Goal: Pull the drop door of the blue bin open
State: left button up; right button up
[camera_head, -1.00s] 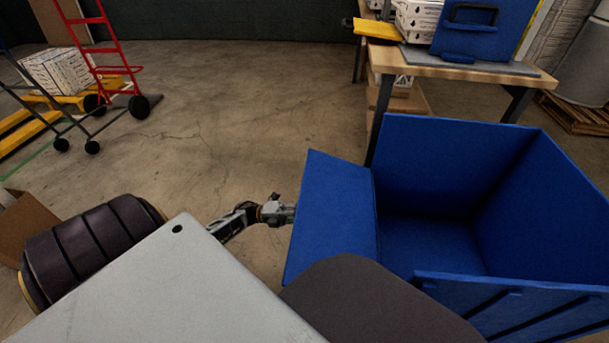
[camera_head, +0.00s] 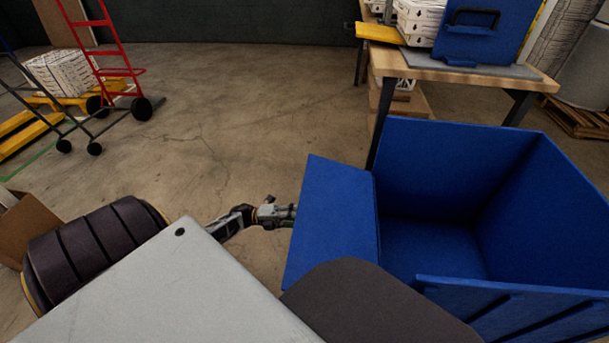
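The blue bin (camera_head: 455,165) stands at the right, with its top open and its visible inside empty. Its drop door (camera_head: 335,215) hangs out from the bin's left side, tilted outward, so that side is open at the top. My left gripper (camera_head: 280,214) is at the door's outer left edge, very close to it. Whether it touches the door, and whether its fingers are open or shut, I cannot tell. My own body hides the door's lower near corner. My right gripper is not in view.
A wooden table (camera_head: 450,68) with a blue case (camera_head: 480,35) and white boxes stands behind the bin. A red hand truck (camera_head: 105,50) and a cart with white boxes (camera_head: 62,72) stand at the far left. The floor between is clear.

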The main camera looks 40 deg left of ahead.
pick_arm(q)
jog(key=v, duration=0.9)
jog(key=shift+s+a, duration=0.15)
jog(key=shift+a, duration=0.25)
